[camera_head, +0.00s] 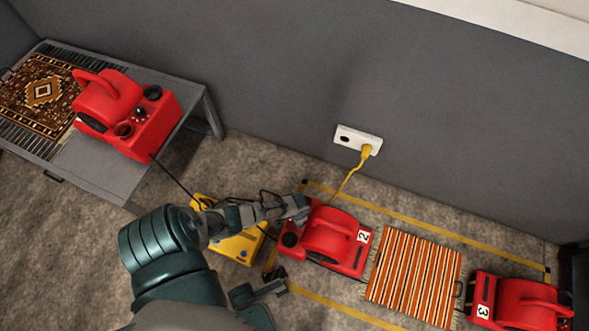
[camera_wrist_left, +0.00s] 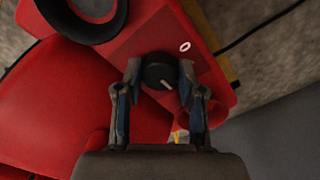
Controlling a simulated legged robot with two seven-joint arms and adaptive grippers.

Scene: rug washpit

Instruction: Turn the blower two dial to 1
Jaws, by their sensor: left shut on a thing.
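Red blower two (camera_head: 328,239), with a white label "2", stands on the floor beside the wall. My left gripper (camera_head: 301,208) reaches its left end from above. In the left wrist view, my left gripper (camera_wrist_left: 158,88) is shut on the black round dial (camera_wrist_left: 156,71), one finger on each side. The dial's white pointer line points toward the lower right of that picture. A white "0" mark (camera_wrist_left: 185,46) shows on the red panel beyond the dial. No "1" mark can be made out. The dial is hidden by my gripper in the head view.
Another red blower (camera_head: 116,112) and a patterned rug (camera_head: 43,92) lie on a grey table (camera_head: 91,178). A striped rug (camera_head: 414,277) and blower three (camera_head: 521,303) are at right. A yellow object (camera_head: 239,247) is beside my arm. A yellow cord (camera_head: 347,181) runs to a wall socket (camera_head: 358,140).

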